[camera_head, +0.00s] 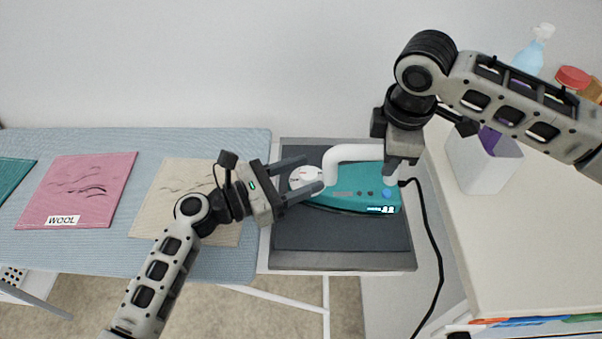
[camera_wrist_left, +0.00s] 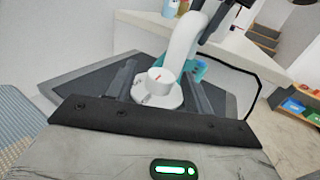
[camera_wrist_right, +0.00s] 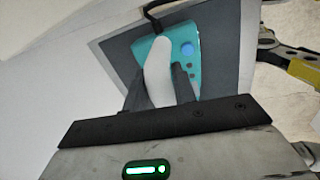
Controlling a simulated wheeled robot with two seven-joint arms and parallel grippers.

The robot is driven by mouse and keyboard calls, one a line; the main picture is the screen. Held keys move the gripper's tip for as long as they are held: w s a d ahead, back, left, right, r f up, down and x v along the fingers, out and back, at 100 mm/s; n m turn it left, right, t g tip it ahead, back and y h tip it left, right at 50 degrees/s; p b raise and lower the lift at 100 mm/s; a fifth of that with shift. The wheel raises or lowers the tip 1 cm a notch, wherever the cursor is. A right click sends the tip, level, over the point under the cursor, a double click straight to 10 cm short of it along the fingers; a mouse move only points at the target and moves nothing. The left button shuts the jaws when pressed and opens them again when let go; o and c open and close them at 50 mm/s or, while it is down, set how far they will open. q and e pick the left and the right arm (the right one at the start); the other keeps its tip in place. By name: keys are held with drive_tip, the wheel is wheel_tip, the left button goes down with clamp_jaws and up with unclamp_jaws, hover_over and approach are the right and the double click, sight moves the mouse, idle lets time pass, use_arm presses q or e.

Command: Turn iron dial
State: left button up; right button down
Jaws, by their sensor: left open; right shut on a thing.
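The teal iron (camera_head: 345,196) with a white handle (camera_head: 352,153) lies on the dark grey rest plate (camera_head: 340,240). Its white round dial (camera_head: 306,177) is at its left end, and it also shows in the left wrist view (camera_wrist_left: 160,80) with a small red mark on top. My left gripper (camera_head: 305,178) is open, its two fingers on either side of the dial; I cannot tell whether they touch it. My right gripper (camera_wrist_right: 162,82) is shut on the iron's white handle (camera_wrist_right: 158,66) near its cord end. The blue button (camera_wrist_right: 187,48) is visible beside it.
A blue ironing board (camera_head: 110,230) on the left carries several cloths, one pink labelled WOOL (camera_head: 80,188). A black cord (camera_head: 437,245) runs from the iron. On the right, a white table (camera_head: 530,240) holds a white bin (camera_head: 483,165) and bottles.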

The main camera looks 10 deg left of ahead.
use_arm(q)
drive_tip(key=c, duration=1)
drive_tip(key=shift+w, duration=0.1)
drive_tip(key=shift+m+g, duration=0.3)
drive_tip(key=m+g+h, duration=0.1)
drive_tip(key=g, duration=0.1)
drive_tip(key=m+g+h, duration=0.1)
drive_tip(key=m+g, duration=0.1)
drive_tip(key=g, duration=0.1)
drive_tip(key=w+m+g, duration=0.1)
drive_tip(key=m+g, duration=0.1)
drive_tip(key=g, duration=0.1)
drive_tip(key=shift+a+h, duration=0.1)
drive_tip(key=shift+h, duration=0.3)
drive_tip(key=m+g, duration=0.1)
drive_tip(key=g, duration=0.1)
drive_tip(key=m+g, duration=0.1)
drive_tip(key=g, duration=0.1)
drive_tip(key=m+g+y, duration=0.1)
drive_tip(key=m+g, duration=0.1)
drive_tip(key=shift+w, duration=0.25)
drive_tip(key=shift+m+g, duration=0.4)
drive_tip(key=shift+g, duration=0.1)
drive_tip(key=shift+s+m+g, duration=0.1)
drive_tip(key=shift+m+g, duration=0.2)
